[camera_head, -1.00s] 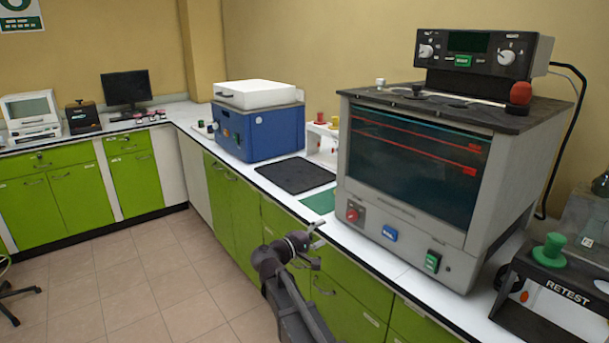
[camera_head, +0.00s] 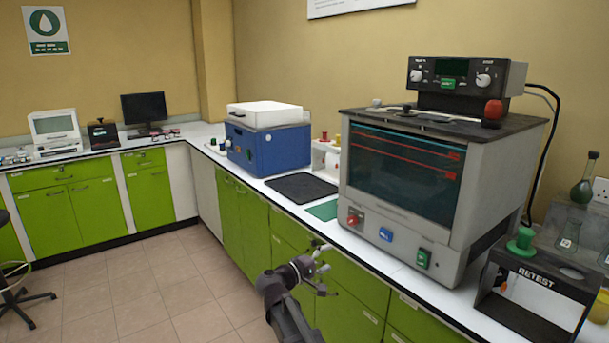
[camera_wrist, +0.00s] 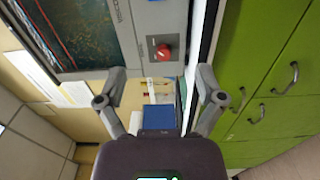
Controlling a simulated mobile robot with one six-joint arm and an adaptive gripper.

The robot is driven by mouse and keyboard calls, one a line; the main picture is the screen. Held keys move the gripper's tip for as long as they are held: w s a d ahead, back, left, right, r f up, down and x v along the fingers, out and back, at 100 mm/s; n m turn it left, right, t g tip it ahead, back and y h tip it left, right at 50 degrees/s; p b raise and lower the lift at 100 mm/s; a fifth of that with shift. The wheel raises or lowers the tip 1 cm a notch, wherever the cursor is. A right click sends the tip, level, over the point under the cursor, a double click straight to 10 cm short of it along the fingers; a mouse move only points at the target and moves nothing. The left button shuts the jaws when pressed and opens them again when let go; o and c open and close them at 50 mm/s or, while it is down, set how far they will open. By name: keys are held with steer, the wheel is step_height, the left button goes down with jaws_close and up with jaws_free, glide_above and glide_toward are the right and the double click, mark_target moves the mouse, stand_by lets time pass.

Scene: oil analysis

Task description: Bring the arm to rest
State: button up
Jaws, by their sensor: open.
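My gripper (camera_head: 318,268) is at the end of my arm in front of the green cabinet fronts, close to the counter's front edge. In the wrist view my gripper (camera_wrist: 161,82) has its two fingers spread apart, with nothing between them. It holds nothing and appears apart from the counter and the cabinets.
The white counter (camera_head: 385,262) carries a grey oven-like machine (camera_head: 470,210), a blue box (camera_head: 270,150), a black mat (camera_head: 300,187) and a RETEST rack (camera_head: 540,282). Green cabinets (camera_head: 355,290) with handles stand below. The tiled floor (camera_head: 140,300) at left is clear, except for a chair (camera_head: 15,285).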

steer(key=s+d+f+m+g+y, duration=0.4)
steer(key=s+d+f+g+y, duration=0.15)
steer(key=s+d+f, duration=0.45)
steer(key=s+f+m+g+y, duration=0.2)
steer(key=s+f+g+y, duration=0.15)
steer(key=s, duration=0.25)
steer(key=s+f+m+g+y, duration=0.1)
steer(key=s+f+g+y, duration=0.1)
steer(key=s+f+y, duration=0.4)
step_height(320, 180, up, 17)
steer(key=s+p, duration=0.1)
steer(key=p, duration=1.5)
steer(key=shift+d, duration=0.2)
